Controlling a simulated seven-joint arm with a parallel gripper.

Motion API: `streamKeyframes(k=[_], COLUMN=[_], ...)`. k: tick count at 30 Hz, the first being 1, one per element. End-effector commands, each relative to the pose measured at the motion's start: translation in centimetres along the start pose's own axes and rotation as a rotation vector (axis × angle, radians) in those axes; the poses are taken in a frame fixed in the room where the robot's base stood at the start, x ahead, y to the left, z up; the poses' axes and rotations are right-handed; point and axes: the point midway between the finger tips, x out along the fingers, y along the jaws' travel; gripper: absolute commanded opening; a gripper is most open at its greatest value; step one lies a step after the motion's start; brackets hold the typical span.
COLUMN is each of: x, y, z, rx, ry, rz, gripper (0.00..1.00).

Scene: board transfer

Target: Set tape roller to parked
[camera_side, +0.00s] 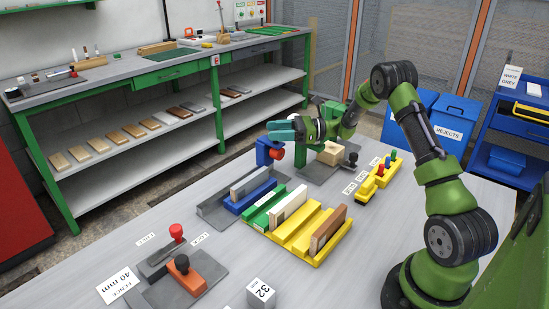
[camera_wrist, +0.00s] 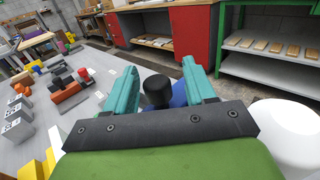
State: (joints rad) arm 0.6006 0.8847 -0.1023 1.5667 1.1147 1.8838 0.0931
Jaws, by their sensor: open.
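A blue holder (camera_side: 264,153) with a red roller (camera_side: 278,153), which looks like the tape roller, is beside a green post (camera_side: 299,150) at the back of the table. My gripper (camera_side: 270,131) is just above it, teal fingers pointing left. In the wrist view, my gripper's open fingers (camera_wrist: 159,68) stand on either side of a black knob (camera_wrist: 156,92), with blue surface (camera_wrist: 180,96) behind it. The side view does not show whether the fingers touch the knob. The roller's underside and any parked mark are not clear.
In front stand blue (camera_side: 250,198), green (camera_side: 262,212) and yellow (camera_side: 284,234) racks with boards. A dark plate with a wooden block (camera_side: 330,153) and black knob (camera_side: 352,158) lies right. A yellow button base (camera_side: 367,190) and orange-block fixture (camera_side: 187,277) are also on the table.

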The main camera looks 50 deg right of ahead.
Motion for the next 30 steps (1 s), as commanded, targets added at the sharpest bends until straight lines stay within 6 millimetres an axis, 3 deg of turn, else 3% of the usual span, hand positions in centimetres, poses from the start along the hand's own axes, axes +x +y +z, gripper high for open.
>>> streamKeyframes(k=[5,10,24,30], x=[0.1,-0.4,-5.5,-7.0], y=[0.0,0.3,9.9,12.8], z=[1.1,3.9,4.7,4.9], rx=[-0.004,-0.002,0.001,-0.001], ry=[-0.001,0.000,0.000,0.000], rz=[0.001,-0.004,-0.004,-0.003], gripper=[0.55,0.55,0.55,0.55])
